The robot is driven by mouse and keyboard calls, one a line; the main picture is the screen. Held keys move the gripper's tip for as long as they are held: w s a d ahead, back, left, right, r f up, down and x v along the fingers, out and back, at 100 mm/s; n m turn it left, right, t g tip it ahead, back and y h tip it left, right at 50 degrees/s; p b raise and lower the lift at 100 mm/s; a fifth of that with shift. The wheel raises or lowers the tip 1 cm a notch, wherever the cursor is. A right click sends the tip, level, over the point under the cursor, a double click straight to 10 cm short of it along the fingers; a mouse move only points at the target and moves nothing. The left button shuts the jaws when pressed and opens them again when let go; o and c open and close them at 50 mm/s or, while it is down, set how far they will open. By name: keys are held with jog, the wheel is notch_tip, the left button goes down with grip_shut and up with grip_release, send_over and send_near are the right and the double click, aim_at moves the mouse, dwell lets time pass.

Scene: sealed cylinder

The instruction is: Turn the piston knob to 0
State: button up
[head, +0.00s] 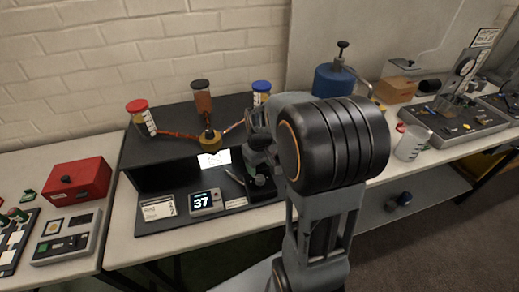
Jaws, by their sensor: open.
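My arm fills the middle of the head view, and its black joint covers part of the bench. My gripper (258,172) points down over the front right of the black stand (152,150); its fingers are small and partly hidden, and it looks open. Just under it is a dark device (262,188), mostly covered, so I cannot tell whether it bears the piston knob or whether the gripper touches it. A small display (206,202) left of it reads 37. A blue vessel (333,82) with a black knob on a stem (342,48) stands behind my arm.
A red box (77,182) is at left. A clear beaker (412,143) and a grey tray (455,124) are at right.

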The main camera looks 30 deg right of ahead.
aim_at(260, 177)
notch_tip(260, 177, up, 8)
dwell(0.4)
dwell(0.4)
jog(key=s+a+m+t, duration=0.1)
jog(key=s+a+t, duration=0.2)
jog(key=s+a, duration=0.5)
jog(key=shift+s+a+r+t, duration=0.15)
jog(key=shift+s+a+t, duration=0.15)
jog(key=shift+s, duration=0.85)
